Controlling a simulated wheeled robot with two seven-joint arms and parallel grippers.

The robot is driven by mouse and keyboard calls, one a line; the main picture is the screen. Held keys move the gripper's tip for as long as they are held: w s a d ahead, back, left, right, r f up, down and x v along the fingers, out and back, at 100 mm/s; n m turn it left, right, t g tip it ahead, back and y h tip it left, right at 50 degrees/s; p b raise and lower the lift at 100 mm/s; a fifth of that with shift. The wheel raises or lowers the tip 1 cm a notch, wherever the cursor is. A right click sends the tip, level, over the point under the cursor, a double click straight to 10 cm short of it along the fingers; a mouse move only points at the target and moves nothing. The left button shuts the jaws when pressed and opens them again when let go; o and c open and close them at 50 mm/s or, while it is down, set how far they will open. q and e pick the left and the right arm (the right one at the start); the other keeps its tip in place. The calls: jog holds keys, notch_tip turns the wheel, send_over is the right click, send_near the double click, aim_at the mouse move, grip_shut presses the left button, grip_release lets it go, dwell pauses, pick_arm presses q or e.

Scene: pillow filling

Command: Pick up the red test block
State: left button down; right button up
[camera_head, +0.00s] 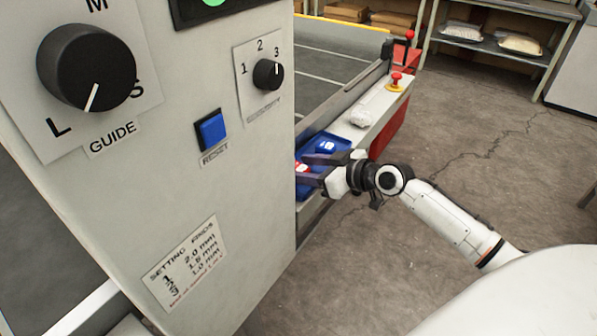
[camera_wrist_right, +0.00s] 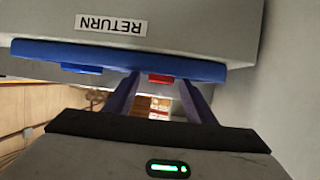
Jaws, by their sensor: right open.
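The red test block (camera_head: 302,168) sits in a blue tray (camera_head: 311,187) beside the machine panel, partly hidden by my gripper and the panel's edge. In the right wrist view the red block (camera_wrist_right: 161,79) shows as a small red strip at the edge of the blue tray (camera_wrist_right: 200,67), between the two fingers. My right gripper (camera_head: 305,170) is open, its dark fingers reaching over the tray toward the block. It also shows in the right wrist view (camera_wrist_right: 160,88) with a gap between the fingers. Whether the fingers touch the block I cannot tell. My left gripper is not in view.
The machine panel (camera_head: 200,100), with a guide dial (camera_head: 87,67), a numbered dial (camera_head: 268,74) and a blue reset button (camera_head: 211,130), stands close on the left. A red stop button (camera_head: 396,79) is beyond the tray. Floor at right is clear.

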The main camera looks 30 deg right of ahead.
jog(key=shift+c, duration=0.4)
jog(key=c, duration=1.1)
jog(key=shift+r, duration=0.15)
